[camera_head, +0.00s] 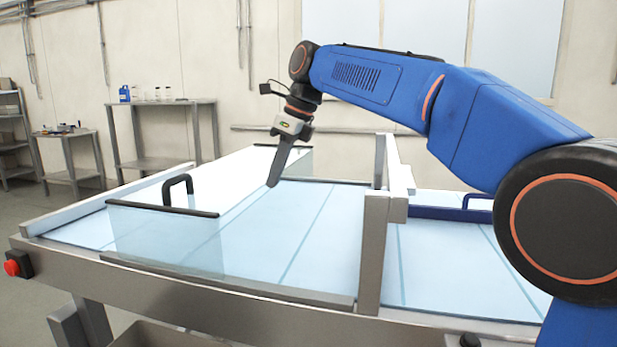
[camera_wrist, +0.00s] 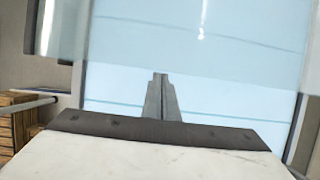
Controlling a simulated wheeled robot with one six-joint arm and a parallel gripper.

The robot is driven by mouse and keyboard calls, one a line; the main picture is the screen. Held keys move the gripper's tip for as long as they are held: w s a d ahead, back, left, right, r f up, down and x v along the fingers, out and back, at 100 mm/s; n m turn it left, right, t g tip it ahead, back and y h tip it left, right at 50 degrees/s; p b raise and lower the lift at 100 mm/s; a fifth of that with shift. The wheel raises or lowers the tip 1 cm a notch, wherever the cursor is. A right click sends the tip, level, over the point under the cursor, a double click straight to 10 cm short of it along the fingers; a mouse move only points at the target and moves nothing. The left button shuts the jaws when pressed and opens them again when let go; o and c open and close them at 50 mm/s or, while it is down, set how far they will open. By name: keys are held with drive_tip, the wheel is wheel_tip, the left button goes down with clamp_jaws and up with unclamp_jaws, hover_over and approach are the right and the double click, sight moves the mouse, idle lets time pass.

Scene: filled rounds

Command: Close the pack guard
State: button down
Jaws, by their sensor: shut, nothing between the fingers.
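A clear guard stands over the left part of a pale blue bed (camera_head: 300,230). Its front panel (camera_head: 165,238) has a black top edge, and a similar clear panel (camera_head: 295,162) stands at the back. I take this to be the pack guard; how the panels join is hard to see. A black arched handle (camera_head: 178,187) stands upright near the left end. My gripper (camera_head: 272,184) is shut and empty, pointing down between the handle and the metal frame, apart from the handle. In the wrist view its fingers (camera_wrist: 160,78) show over the pale blue bed.
A metal frame post (camera_head: 372,255) stands right of the guard. Beyond it, a blue bar (camera_head: 450,213) crosses the bed beneath my arm. A red button (camera_head: 12,267) sits at the near left corner. Benches (camera_head: 160,102) stand behind on the left.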

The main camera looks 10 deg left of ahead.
sight(251, 181)
drive_tip(key=a, duration=0.5)
drive_tip(key=shift+a, duration=0.1)
drive_tip(key=shift+a+r, duration=0.1)
drive_tip(key=shift+r, duration=0.05)
